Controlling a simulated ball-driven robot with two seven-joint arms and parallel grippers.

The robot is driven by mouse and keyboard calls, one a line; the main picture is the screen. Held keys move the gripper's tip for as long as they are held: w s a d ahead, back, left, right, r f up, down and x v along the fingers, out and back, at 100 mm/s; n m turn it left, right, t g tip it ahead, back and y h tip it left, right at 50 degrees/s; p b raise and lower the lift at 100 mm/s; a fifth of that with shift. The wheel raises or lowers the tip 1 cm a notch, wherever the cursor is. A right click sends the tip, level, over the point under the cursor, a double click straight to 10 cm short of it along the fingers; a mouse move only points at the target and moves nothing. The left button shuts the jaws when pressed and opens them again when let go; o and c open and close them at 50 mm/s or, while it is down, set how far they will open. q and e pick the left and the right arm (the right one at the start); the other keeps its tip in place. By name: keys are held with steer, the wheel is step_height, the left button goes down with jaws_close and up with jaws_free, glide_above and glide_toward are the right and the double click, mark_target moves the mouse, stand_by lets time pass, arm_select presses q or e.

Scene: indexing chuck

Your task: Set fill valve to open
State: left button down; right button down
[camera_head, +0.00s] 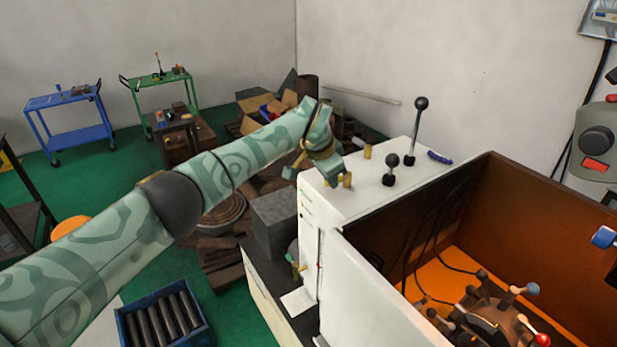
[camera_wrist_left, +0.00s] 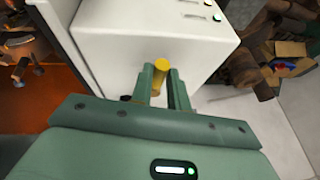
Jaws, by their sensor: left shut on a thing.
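In the head view my left arm reaches across to the white machine housing (camera_head: 390,215). My left gripper (camera_head: 338,181) is at the near left corner of its top. In the left wrist view the two green fingers (camera_wrist_left: 163,90) are shut on a yellow cylindrical piece (camera_wrist_left: 160,66), which sticks up between them against the white housing (camera_wrist_left: 135,35). I cannot read a label marking this piece as the fill valve, nor tell its setting. My right gripper is not in view.
A short brass peg (camera_head: 367,151), a short black-knobbed lever (camera_head: 390,168), a tall black-knobbed lever (camera_head: 417,130) and a blue handle (camera_head: 439,157) are on the housing top. The open brown enclosure (camera_head: 540,215) holds a chuck with several knobs (camera_head: 485,318).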

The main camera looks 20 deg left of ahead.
arm_select(q)
steer(key=shift+s+d+r+n, duration=0.1)
steer(key=shift+d+n, duration=0.05)
steer(key=shift+n, duration=0.25)
steer(key=c, duration=1.3)
jaws_free()
steer(key=shift+c, duration=0.2)
steer(key=b+v, duration=0.3)
steer(key=v, duration=1.3)
steer(key=shift+d, duration=0.2)
steer(key=shift+s, duration=0.15)
